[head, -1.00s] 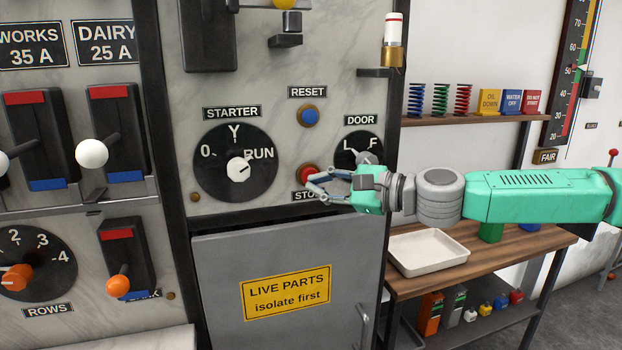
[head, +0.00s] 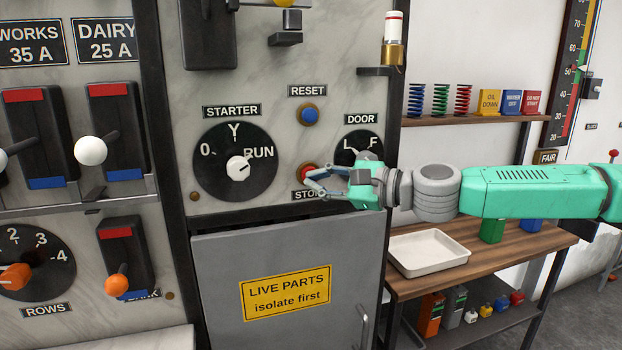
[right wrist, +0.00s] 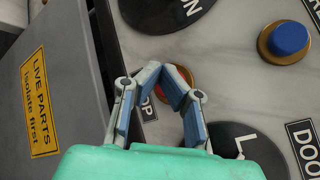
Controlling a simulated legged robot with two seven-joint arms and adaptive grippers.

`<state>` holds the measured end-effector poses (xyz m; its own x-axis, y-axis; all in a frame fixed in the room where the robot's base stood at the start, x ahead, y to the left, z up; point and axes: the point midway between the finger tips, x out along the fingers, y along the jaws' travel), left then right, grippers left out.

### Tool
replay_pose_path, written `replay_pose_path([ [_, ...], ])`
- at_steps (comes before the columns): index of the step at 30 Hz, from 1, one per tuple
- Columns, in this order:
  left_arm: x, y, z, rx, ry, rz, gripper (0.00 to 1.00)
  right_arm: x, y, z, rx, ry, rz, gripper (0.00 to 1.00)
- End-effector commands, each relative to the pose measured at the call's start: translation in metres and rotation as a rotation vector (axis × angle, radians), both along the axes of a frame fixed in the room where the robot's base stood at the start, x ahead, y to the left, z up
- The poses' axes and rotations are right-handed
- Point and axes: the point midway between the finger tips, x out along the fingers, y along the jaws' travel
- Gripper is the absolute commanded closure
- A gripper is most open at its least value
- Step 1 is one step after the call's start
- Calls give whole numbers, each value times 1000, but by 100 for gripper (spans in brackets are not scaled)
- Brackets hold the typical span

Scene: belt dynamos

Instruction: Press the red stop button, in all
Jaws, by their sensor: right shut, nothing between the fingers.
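The red stop button (head: 308,170) sits in a round collar on the marble panel, just above the STOP label (head: 303,195). My right gripper (head: 309,181) comes in from the right, its fingertips at the button's lower edge. In the right wrist view the shut, empty fingers (right wrist: 170,72) lie in front of the button (right wrist: 187,75) and hide much of it. I cannot tell whether the fingertips touch it. My left gripper is not in view.
The blue reset button (head: 308,114) is above the stop button. The STARTER dial (head: 235,185) is to the left. The DOOR dial (head: 352,143) is partly behind my right gripper. A grey cabinet door (head: 230,300) is below, and a white tray (head: 428,268) stands on the bench.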

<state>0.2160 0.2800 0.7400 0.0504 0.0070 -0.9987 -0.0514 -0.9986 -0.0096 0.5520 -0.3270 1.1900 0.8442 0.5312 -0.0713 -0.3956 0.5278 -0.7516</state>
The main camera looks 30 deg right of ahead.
Motion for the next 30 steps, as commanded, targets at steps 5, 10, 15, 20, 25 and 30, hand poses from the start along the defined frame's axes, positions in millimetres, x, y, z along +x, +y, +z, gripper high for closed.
replay_pose_path([
  [5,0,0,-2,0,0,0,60,2,0,0,0,-1,1,100],
  [10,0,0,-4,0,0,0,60,4,-1,0,0,0,1,100],
  [15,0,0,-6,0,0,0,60,6,-1,0,0,0,0,100],
  [20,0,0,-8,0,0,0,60,9,-2,0,0,0,-1,100],
  [25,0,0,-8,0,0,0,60,9,-3,0,1,0,-1,100],
  [30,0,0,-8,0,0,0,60,9,-3,0,0,0,-1,100],
])
